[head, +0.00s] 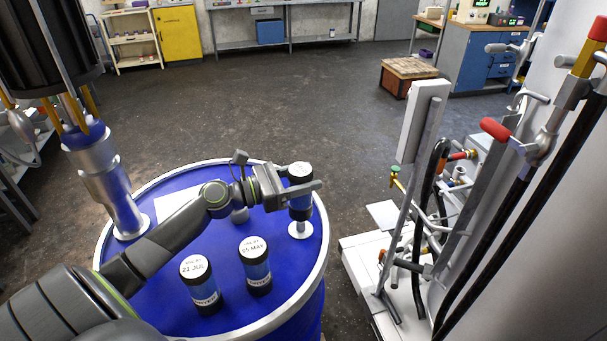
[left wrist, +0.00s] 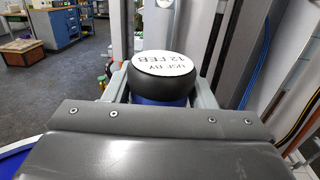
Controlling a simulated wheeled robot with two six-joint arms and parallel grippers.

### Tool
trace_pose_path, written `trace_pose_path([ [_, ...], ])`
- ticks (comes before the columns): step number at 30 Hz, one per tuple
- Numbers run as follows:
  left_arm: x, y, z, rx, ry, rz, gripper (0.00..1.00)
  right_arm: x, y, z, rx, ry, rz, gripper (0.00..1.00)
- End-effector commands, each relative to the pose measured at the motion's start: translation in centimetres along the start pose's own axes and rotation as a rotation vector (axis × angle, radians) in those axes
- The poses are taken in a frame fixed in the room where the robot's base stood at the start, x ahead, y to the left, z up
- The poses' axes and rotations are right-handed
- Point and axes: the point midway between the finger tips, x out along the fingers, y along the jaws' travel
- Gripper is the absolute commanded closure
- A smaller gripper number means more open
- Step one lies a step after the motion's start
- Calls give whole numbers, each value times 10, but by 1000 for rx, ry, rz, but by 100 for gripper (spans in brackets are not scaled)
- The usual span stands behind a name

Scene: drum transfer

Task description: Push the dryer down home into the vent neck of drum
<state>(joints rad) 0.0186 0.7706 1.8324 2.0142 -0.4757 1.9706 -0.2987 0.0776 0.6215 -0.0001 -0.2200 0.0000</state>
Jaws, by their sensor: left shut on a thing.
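My left gripper (head: 308,188) is shut around the upper part of a dryer (head: 301,209), a dark-capped blue cylinder held about upright. In the left wrist view its white cap label (left wrist: 165,64) reads "12 FEB", between the fingers. The vent neck (head: 300,230) is a pale round flange with a short stem on the right side of the blue drum (head: 226,316). The dryer's lower end is directly above the neck and appears to meet its stem. I cannot tell how deep it sits. My right gripper is not in view.
Two more dryers, marked "21 JUL" (head: 200,285) and "05 MAY" (head: 256,266), stand on the drum's front part. A tall metal pump tube (head: 108,188) rises at the drum's left. A white sheet (head: 178,206) lies beside it. Piping and hoses (head: 420,235) stand to the right.

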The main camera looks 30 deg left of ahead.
Motion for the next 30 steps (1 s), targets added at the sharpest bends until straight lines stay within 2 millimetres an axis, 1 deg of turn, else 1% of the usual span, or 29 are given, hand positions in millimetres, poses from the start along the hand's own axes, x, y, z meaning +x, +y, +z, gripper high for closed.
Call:
trace_pose_path([
  [1, 0, 0, -7, -1, -1, 0, 78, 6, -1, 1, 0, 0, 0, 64],
  [5, 0, 0, -12, -1, -1, 0, 78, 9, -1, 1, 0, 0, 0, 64],
  [30, 0, 0, -12, 0, -1, 0, 78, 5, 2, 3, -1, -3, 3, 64],
])
